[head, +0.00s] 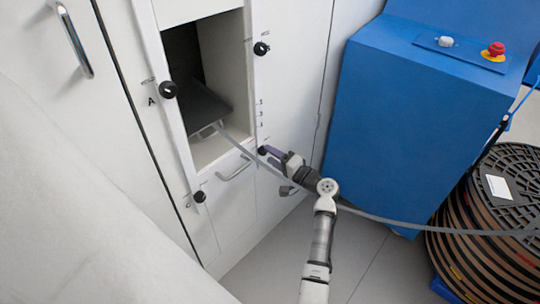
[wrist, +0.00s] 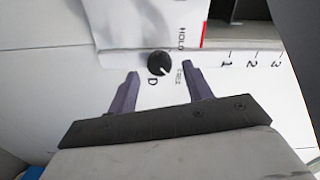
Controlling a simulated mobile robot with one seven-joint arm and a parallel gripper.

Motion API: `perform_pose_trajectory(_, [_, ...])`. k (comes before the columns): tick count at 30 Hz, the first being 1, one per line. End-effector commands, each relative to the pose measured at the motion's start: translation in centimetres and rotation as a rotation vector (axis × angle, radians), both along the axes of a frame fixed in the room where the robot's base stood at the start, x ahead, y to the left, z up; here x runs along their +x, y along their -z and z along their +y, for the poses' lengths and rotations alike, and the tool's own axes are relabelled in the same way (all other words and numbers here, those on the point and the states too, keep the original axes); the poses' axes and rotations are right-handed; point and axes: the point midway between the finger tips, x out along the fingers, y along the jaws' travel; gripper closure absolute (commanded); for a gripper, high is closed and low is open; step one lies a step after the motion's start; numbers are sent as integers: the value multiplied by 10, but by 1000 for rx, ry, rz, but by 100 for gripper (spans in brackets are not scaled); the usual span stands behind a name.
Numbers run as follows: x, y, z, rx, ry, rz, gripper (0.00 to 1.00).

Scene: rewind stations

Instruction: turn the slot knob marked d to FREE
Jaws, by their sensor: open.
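The slot knob marked D (wrist: 159,63) is a round black knob on a white panel in the wrist view. The letter D is just below it, HOLD is printed to its upper right and FREE to its lower right. A small pale mark on the knob seems to face lower right, toward FREE, but is too small to read surely. My gripper (wrist: 161,72) is open, its two purple fingers on either side below the knob, with nothing between them. In the head view my gripper (head: 271,154) is close to knob D (head: 262,150) and partly covers it; contact cannot be told.
Similar black knobs are at A (head: 168,90), at the upper right of the opening (head: 261,48) and at the lower left (head: 199,197). A grey strap (head: 420,224) runs from the opening past my arm to a stack of reels (head: 490,225). A blue cabinet (head: 410,110) stands right.

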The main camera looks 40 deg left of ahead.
Motion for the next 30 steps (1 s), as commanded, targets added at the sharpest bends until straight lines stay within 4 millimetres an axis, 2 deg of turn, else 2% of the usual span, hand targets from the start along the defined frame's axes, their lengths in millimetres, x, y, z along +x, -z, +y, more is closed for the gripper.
perform_pose_trajectory(9, [-6,2,-73,-1,4,1,50])
perform_pose_trajectory(15, [-8,2,-107,-1,3,2,50])
perform_pose_trajectory(21, [-10,1,-121,-1,0,2,50])
perform_pose_trajectory(30, [-10,1,-122,-1,-1,2,50])
